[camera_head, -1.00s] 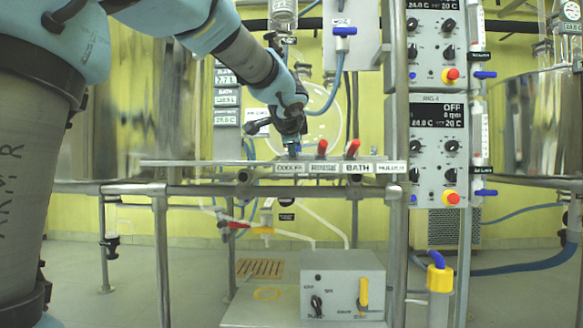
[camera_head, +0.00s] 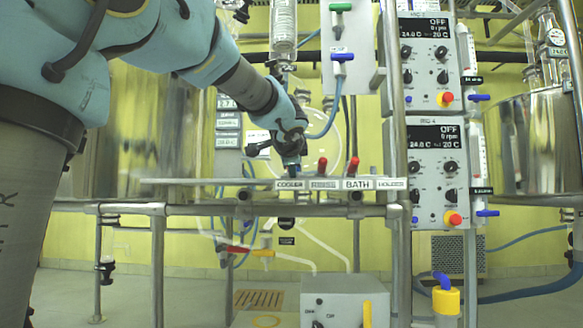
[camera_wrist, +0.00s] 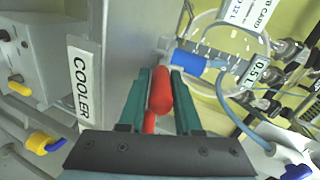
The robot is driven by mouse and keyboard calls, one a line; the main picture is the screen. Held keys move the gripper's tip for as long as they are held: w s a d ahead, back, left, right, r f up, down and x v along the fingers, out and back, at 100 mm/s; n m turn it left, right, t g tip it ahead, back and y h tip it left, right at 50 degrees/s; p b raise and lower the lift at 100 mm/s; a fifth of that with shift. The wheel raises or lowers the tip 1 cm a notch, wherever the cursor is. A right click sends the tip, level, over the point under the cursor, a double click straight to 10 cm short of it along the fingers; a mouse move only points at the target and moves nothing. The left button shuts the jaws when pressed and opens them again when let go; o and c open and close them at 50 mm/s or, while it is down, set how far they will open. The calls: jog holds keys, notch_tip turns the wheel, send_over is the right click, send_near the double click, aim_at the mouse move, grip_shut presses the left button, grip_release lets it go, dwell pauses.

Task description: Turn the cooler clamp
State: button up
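The cooler's place is marked by a "COOLER" label (camera_head: 290,184) on the front of the rail. The label also shows large at the left in the wrist view (camera_wrist: 83,82). My gripper (camera_head: 289,158) points down just above this label; in the wrist view its two green fingers (camera_wrist: 161,80) are a short way apart. A red clamp handle (camera_wrist: 160,92) lies between the fingers. I cannot tell whether they touch or grip it. In the head view the cooler clamp is hidden by my gripper.
Two more red handles, one at the middle label (camera_head: 322,165) and one over "BATH" (camera_head: 353,166), stand close to the right. A control panel (camera_head: 436,165) rises at the right. A blue hose (camera_head: 333,118) hangs just behind my gripper. A grey box (camera_head: 345,297) stands below the rail.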

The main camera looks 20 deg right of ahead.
jog(key=shift+o, duration=0.4)
jog(key=shift+s+r, duration=0.1)
jog(key=shift+s+a+r, duration=0.1)
jog(key=shift+s+a, duration=0.1)
jog(key=shift+s, duration=0.1)
jog(key=p+v, duration=0.2)
jog(key=v, duration=0.8)
